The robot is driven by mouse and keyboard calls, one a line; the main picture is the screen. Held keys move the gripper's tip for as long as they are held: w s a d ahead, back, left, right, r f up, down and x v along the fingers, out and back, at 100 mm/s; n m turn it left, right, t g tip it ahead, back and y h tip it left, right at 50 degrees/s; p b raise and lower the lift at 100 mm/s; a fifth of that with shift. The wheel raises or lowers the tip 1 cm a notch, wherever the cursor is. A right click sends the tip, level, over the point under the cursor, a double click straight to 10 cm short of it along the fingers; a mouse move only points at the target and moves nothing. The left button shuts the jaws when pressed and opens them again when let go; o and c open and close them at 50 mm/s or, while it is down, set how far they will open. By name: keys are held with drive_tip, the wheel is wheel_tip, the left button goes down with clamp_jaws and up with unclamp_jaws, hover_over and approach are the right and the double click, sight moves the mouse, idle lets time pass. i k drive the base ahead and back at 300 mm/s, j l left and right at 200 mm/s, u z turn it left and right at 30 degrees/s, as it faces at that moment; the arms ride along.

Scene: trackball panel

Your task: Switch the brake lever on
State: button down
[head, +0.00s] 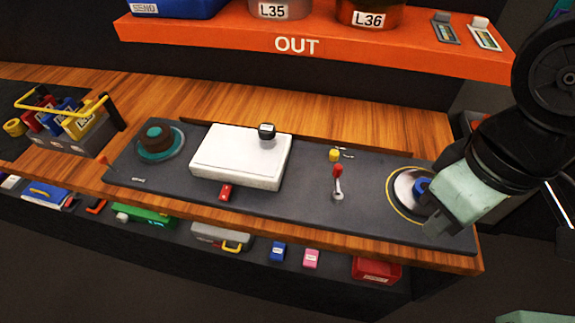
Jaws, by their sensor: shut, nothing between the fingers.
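A small lever with a red knob and a metallic stem (338,183) stands upright on the dark panel (300,205), right of its middle. It looks like the brake lever, but I can read no label on it. My gripper (432,227) is at the panel's right end, shut and empty. It is to the right of the lever and apart from it. The gripper partly covers a round silver dial with a yellow ring (402,184) and a blue part (421,186). I cannot tell whether the gripper touches the panel.
A yellow knob (334,155) sits just behind the lever. A white box (235,162) with a black-topped knob (266,132), a red switch (226,191) and a teal-and-brown dome (158,141) lie leftward. An orange OUT shelf (220,37) overhangs the back. Panel space between lever and dial is clear.

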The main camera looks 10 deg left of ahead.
sight(103, 160)
drive_tip(key=u, duration=1.8)
drive_tip(key=i+j, duration=0.3)
drive_tip(key=j, duration=0.15)
drive_tip(key=i+j+z, duration=0.1)
drive_tip(key=i+j, duration=0.2)
drive_tip(key=j, duration=0.15)
drive_tip(key=i+j, duration=0.3)
drive_tip(key=j, duration=0.15)
